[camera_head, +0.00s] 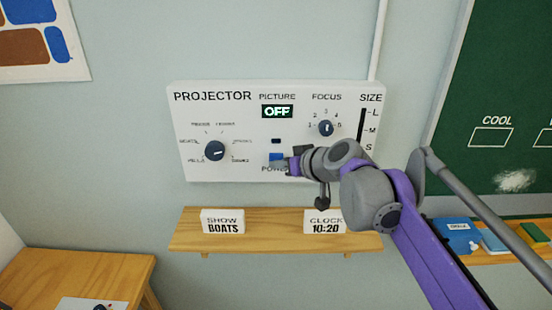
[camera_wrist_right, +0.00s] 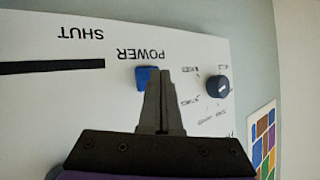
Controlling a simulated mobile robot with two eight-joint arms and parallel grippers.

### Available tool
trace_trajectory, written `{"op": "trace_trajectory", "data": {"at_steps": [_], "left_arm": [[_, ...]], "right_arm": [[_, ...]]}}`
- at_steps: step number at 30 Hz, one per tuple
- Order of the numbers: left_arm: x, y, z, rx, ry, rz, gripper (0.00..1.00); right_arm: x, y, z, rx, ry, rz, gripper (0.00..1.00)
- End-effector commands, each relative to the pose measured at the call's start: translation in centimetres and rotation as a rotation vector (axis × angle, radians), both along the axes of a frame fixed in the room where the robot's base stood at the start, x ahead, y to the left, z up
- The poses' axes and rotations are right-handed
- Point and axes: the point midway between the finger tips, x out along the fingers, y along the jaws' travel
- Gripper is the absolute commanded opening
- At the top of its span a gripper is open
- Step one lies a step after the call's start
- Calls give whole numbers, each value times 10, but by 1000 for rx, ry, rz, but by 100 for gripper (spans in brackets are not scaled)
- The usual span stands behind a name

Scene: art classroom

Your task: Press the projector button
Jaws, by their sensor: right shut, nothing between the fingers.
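The white projector panel (camera_head: 240,112) is on the wall, with a picture display (camera_head: 277,111) reading "OFF". The blue power button (camera_head: 276,157) is low in the middle of the panel, above the word POWER, and the gripper partly covers that area. My right gripper (camera_head: 286,163) comes in from the right, its tips at the button's lower right. In the right wrist view, the closed, empty fingers (camera_wrist_right: 162,73) overlap the right part of the blue button (camera_wrist_right: 146,76). I cannot tell whether they touch it. My left gripper is not in view.
A mode dial (camera_head: 215,151) and focus knob (camera_head: 326,128) flank the button. The size slider (camera_head: 362,125) is at the panel's right. A chalkboard (camera_head: 500,85) is at right.

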Motion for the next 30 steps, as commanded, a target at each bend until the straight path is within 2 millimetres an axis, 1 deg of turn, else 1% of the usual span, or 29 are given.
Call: {"op": "trace_trajectory", "data": {"at_steps": [5,19,23,30], "left_arm": [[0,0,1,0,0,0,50],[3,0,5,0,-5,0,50],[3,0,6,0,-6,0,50],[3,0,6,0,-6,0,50]], "right_arm": [[-9,0,0,-1,-1,0,0],[-55,0,1,0,0,0,0],[-60,0,0,0,0,0,0],[-60,0,0,0,0,0,0]]}}
